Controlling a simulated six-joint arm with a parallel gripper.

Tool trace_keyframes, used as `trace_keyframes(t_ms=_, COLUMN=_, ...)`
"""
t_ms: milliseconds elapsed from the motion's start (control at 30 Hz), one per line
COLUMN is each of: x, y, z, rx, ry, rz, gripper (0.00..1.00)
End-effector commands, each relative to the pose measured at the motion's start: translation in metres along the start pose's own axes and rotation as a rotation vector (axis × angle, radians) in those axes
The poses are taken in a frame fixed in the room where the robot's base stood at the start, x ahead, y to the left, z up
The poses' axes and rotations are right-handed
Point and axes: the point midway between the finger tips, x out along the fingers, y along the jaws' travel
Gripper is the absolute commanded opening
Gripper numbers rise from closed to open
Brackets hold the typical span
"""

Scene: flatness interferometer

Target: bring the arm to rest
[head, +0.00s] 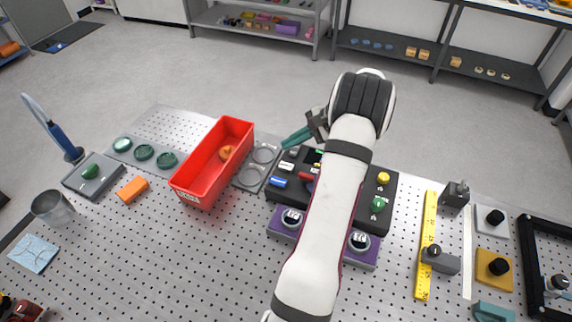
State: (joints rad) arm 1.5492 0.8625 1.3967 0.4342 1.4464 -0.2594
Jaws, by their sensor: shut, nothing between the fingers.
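My gripper (286,143) shows near the middle of the head view, at the end of my white arm. Its teal fingers are together with nothing visible between them, and they point to the left. The fingers appear over the back left corner of the black control box (395,190), to the right of the red bin (186,190). How high they are above it I cannot tell. My forearm crosses in front of the control box and hides its middle part.
The control box has green (379,203) and yellow (384,178) knobs. A grey plate with round recesses (247,177) lies beside the red bin, which holds an orange item (226,153). A yellow ruler (427,225) lies right. Bare perforated table (150,260) shows at front left.

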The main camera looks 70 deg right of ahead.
Motion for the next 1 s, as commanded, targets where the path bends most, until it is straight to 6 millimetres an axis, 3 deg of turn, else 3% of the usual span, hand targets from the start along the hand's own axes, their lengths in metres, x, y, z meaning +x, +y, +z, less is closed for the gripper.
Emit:
trace_keyframes(t_ms=433, x=0.000, y=0.000, z=0.000, rx=0.000, ry=0.000, rz=0.001, gripper=0.00)
trace_keyframes(t_ms=533, x=0.008, y=-0.008, z=0.023, rx=-0.040, ry=-0.014, rz=0.037, gripper=0.00)
trace_keyframes(t_ms=567, x=0.014, y=-0.012, z=0.040, rx=-0.068, ry=-0.024, rz=0.065, gripper=0.00)
trace_keyframes(t_ms=667, x=0.037, y=-0.022, z=0.130, rx=-0.224, ry=-0.072, rz=0.207, gripper=0.00)
trace_keyframes(t_ms=700, x=0.046, y=-0.018, z=0.173, rx=-0.303, ry=-0.092, rz=0.275, gripper=0.00)
trace_keyframes(t_ms=767, x=0.054, y=-0.003, z=0.236, rx=-0.426, ry=-0.119, rz=0.376, gripper=0.00)
trace_keyframes(t_ms=800, x=0.056, y=0.012, z=0.277, rx=-0.515, ry=-0.136, rz=0.441, gripper=0.00)
trace_keyframes(t_ms=867, x=0.053, y=0.045, z=0.333, rx=-0.661, ry=-0.157, rz=0.538, gripper=0.00)
trace_keyframes(t_ms=900, x=0.048, y=0.072, z=0.365, rx=-0.765, ry=-0.169, rz=0.599, gripper=0.00)
trace_keyframes(t_ms=1000, x=0.022, y=0.149, z=0.419, rx=-1.042, ry=-0.193, rz=0.732, gripper=0.00)
